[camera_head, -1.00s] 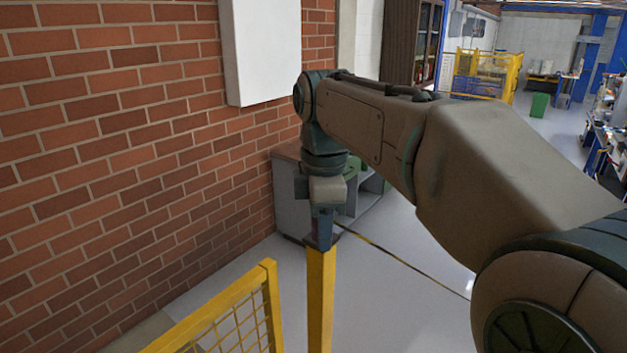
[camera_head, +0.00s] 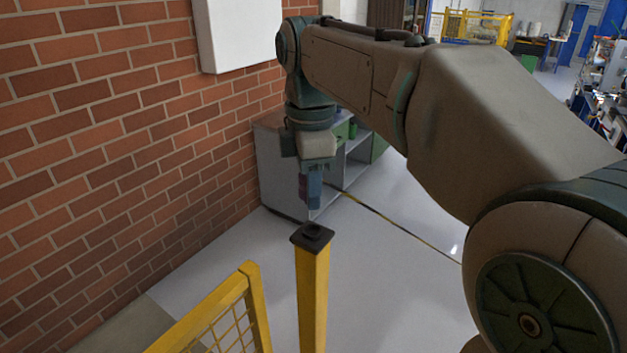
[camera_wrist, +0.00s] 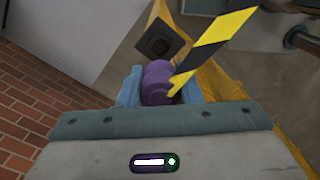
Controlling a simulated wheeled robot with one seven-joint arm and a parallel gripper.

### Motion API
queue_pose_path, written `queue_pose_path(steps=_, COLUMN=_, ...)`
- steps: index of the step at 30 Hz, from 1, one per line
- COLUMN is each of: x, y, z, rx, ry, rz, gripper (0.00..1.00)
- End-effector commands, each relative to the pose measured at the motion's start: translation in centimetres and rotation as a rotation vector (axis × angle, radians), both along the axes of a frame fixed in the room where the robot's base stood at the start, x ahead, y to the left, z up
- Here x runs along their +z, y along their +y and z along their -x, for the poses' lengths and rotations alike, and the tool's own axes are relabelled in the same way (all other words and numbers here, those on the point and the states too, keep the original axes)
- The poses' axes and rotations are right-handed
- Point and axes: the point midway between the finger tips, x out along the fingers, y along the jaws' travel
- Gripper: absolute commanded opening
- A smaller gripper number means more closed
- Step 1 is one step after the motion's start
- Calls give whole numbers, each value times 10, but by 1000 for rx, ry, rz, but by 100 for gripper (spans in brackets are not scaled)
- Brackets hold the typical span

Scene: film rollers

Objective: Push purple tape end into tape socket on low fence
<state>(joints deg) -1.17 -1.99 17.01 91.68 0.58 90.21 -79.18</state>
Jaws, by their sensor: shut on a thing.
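My gripper (camera_head: 310,200) points down and is shut on the purple tape end (camera_wrist: 157,82), which shows between the blue fingers in the wrist view. Yellow-and-black striped tape (camera_wrist: 212,42) runs from it to the upper right there. The tape socket (camera_head: 312,236) is a dark square cap with a raised middle, on top of a yellow post (camera_head: 312,300). The fingertips show just above the socket in the head view, with a small gap in the picture. The socket also shows in the wrist view (camera_wrist: 158,44), beyond the purple end. Their exact alignment is unclear.
A low yellow mesh fence (camera_head: 225,310) stands left of the post. A brick wall (camera_head: 100,150) with a white panel (camera_head: 238,35) is at the left. A grey cabinet (camera_head: 280,165) stands behind my gripper. Open floor (camera_head: 400,300) lies right of the post.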

Motion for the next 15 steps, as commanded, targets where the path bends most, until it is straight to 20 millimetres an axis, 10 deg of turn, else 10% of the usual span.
queue_pose_path(steps=15, x=-52, y=-2, z=0, rx=-5, ry=1, rz=0, gripper=0)
